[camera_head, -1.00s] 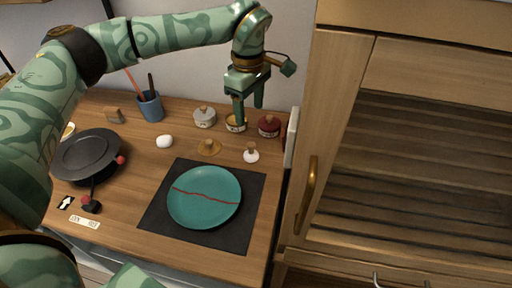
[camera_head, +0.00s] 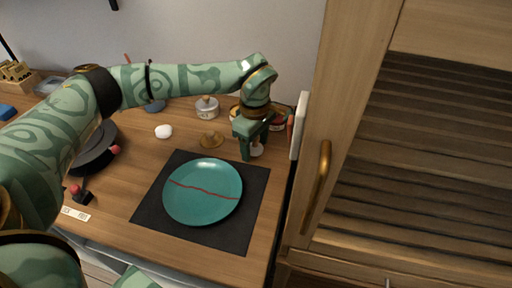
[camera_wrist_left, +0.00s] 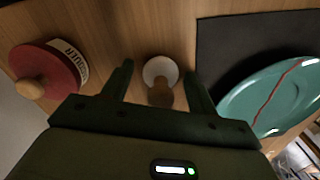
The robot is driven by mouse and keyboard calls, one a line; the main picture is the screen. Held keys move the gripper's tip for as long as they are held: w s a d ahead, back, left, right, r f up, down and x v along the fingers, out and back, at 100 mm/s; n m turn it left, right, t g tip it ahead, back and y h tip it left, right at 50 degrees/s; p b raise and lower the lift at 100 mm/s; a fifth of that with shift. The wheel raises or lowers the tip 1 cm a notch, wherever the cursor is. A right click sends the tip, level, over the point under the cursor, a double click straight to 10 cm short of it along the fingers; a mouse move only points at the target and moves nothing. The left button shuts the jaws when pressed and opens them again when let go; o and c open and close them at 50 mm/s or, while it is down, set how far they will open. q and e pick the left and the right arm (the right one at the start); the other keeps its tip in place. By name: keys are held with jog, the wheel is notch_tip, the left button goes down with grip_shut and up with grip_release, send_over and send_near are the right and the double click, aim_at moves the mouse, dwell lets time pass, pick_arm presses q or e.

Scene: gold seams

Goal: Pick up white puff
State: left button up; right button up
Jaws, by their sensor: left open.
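The white puff (camera_head: 257,150) has a round white base and a wooden knob; in the head view it stands on the wooden counter right of the teal plate, partly hidden by my left gripper (camera_head: 256,150). In the left wrist view the white puff (camera_wrist_left: 157,67) lies between the two open fingers of my left gripper (camera_wrist_left: 157,75), with its knob toward the palm. I see a gap on both sides of it. My right gripper is not in view.
The teal plate (camera_head: 203,213) with a red seam lies on a dark mat (camera_head: 236,233). A red labelled jar (camera_wrist_left: 48,66) is close to the gripper. A wooden cabinet (camera_head: 345,125) bounds the right.

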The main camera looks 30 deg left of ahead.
pick_arm(q)
jog(key=shift+r, duration=0.1)
jog(key=c, duration=1.1)
jog(key=shift+o, duration=0.2)
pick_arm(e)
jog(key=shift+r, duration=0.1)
